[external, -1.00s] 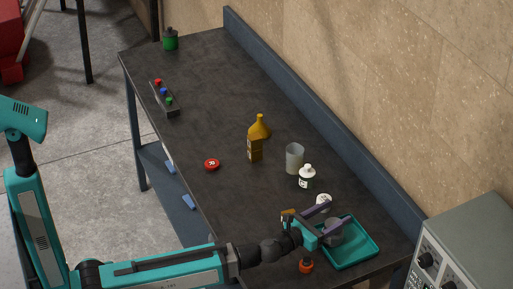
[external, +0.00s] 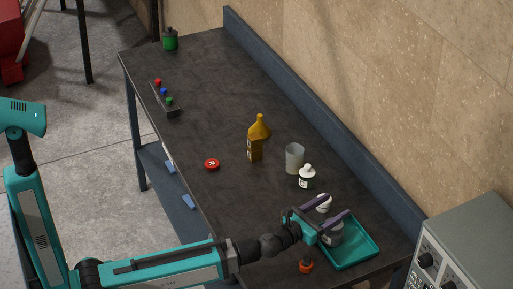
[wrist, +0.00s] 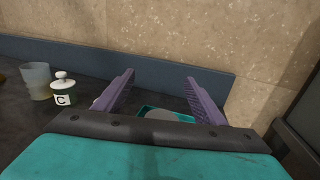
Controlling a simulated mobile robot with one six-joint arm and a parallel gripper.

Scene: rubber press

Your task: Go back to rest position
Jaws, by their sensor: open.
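My gripper (external: 330,211) is open, its two purple fingers spread apart over the near-left part of the teal tray (external: 361,254). In the wrist view the fingers (wrist: 162,92) stand wide apart with nothing held between them. A grey round container (external: 331,236) sits at the tray, partly hidden by the fingers; its grey top also shows in the wrist view (wrist: 166,115). A white-topped bottle (external: 324,201) stands just beyond the gripper, partly covered by a finger. My arm reaches in from the lower left.
A bottle marked C (external: 306,178), a translucent cup (external: 294,158) and a yellow bottle (external: 256,143) stand mid-table. An orange-red bottle (external: 306,266) is near the front edge. A red button (external: 212,165), a button box (external: 164,97) and a green bottle (external: 170,40) are farther off. A grey machine (external: 467,245) stands right.

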